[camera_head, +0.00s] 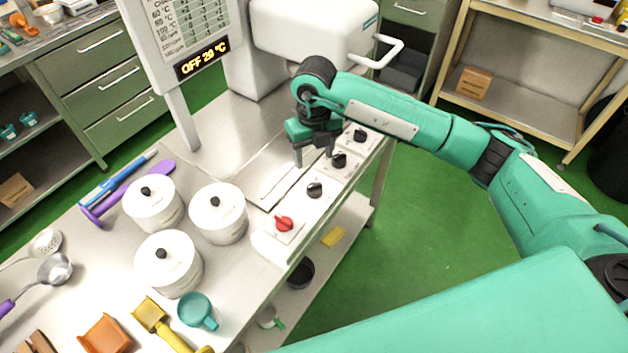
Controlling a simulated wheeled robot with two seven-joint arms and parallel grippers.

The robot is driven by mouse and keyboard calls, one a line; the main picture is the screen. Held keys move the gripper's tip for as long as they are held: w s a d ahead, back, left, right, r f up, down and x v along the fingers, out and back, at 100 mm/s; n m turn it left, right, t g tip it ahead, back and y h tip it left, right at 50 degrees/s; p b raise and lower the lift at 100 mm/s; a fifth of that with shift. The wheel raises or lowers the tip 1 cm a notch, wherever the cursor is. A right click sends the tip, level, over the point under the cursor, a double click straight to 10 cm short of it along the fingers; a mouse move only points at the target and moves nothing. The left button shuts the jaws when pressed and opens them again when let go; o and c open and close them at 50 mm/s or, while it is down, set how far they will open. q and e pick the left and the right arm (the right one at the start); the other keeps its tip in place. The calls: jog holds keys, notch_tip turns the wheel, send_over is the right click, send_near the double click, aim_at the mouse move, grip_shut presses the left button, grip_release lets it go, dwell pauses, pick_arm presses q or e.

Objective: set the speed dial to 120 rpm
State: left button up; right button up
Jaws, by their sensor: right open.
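A white control strip (264,241) runs along the right edge of the steel table. It carries a red knob (284,223) at the near end and three black knobs: a near one (314,190), a middle one (338,160) and a far one (360,134). The labels are too small to read, so I cannot tell which is the speed dial. My right gripper (313,159) points down with its fingers apart and empty, just left of the middle black knob. I cannot see it touching any knob. My left gripper is out of view.
A display (202,59) reads "OFF 20 °C" below a printed chart. A white machine (300,40) stands behind my right gripper. Several white lidded pots (219,222) stand left of the strip. Scoops and a teal cup (197,311) lie near the front. Green floor is clear to the right.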

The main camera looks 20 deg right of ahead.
aim_at(314, 185)
notch_tip(314, 185, down, 10)
jog(key=p, duration=0.2)
jog(key=shift+r+p, duration=0.15)
jog(key=shift+p, duration=0.2)
jog(key=shift+f, duration=0.7)
jog(key=c, duration=1)
